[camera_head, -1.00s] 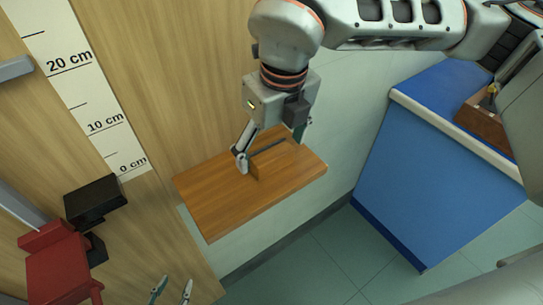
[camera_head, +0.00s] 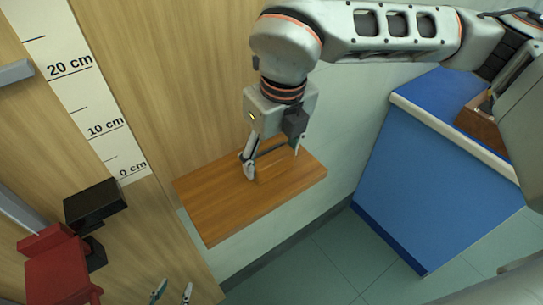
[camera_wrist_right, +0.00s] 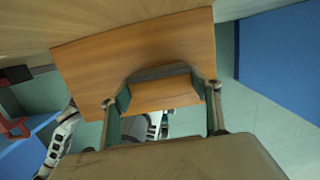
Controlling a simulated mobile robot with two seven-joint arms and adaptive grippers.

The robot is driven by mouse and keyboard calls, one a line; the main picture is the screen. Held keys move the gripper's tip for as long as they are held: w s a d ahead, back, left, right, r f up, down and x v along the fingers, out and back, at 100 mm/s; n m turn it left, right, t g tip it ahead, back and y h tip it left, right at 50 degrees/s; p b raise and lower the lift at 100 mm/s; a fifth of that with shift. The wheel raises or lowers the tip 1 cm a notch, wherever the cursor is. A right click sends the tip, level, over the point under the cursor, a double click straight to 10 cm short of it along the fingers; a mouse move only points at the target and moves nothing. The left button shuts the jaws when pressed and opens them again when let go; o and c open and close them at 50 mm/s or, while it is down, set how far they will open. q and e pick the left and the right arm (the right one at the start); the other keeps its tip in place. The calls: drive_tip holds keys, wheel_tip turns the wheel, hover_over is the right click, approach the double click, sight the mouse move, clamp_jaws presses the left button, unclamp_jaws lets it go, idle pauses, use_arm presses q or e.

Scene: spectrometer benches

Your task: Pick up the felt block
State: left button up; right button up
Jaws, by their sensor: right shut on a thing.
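The felt block (camera_head: 268,169) sits on a wooden shelf board (camera_head: 215,212) in the head view, mostly hidden by my right gripper (camera_head: 273,160). In the right wrist view the block (camera_wrist_right: 165,93) has a wood-brown face and a dark grey strip along one edge. It lies between the two fingers of the right gripper (camera_wrist_right: 163,105), which is shut on it. I cannot tell whether the block still touches the board. My left gripper (camera_head: 172,292) shows at the bottom edge of the head view, fingertips apart and empty, away from the block.
A wood-grain surface with a centimetre scale (camera_head: 90,100) is at left. A black block (camera_head: 95,203) and a red device (camera_head: 60,272) are at lower left. A blue bench (camera_head: 435,175) with a brown box (camera_head: 482,124) stands right. Open floor lies between shelf and bench.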

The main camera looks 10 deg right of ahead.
sight(273, 156)
drive_tip(key=shift+s+r, duration=0.1)
drive_tip(key=shift+r, duration=0.15)
wheel_tip(273, 156, up, 7)
drive_tip(key=shift+f, duration=0.15)
use_arm(q)
drive_tip(key=shift+m, duration=0.3)
drive_tip(key=f+b, duration=0.2)
drive_tip(key=b, duration=0.3)
drive_tip(key=w+f+b, duration=0.1)
drive_tip(key=f+b, duration=0.2)
drive_tip(key=b, duration=0.3)
drive_tip(key=shift+a+f, duration=0.15)
drive_tip(key=shift+f, duration=0.1)
use_arm(e)
drive_tip(key=s+d, duration=0.3)
drive_tip(key=s, duration=0.6)
drive_tip(key=s+d, duration=0.4)
drive_tip(key=s, duration=0.5)
drive_tip(key=shift+d+f, duration=0.2)
drive_tip(key=shift+d, duration=0.05)
use_arm(q)
drive_tip(key=shift+w+r, duration=0.1)
use_arm(e)
drive_tip(key=shift+s, duration=0.15)
drive_tip(key=o, duration=0.4)
drive_tip(key=shift+c, duration=0.8)
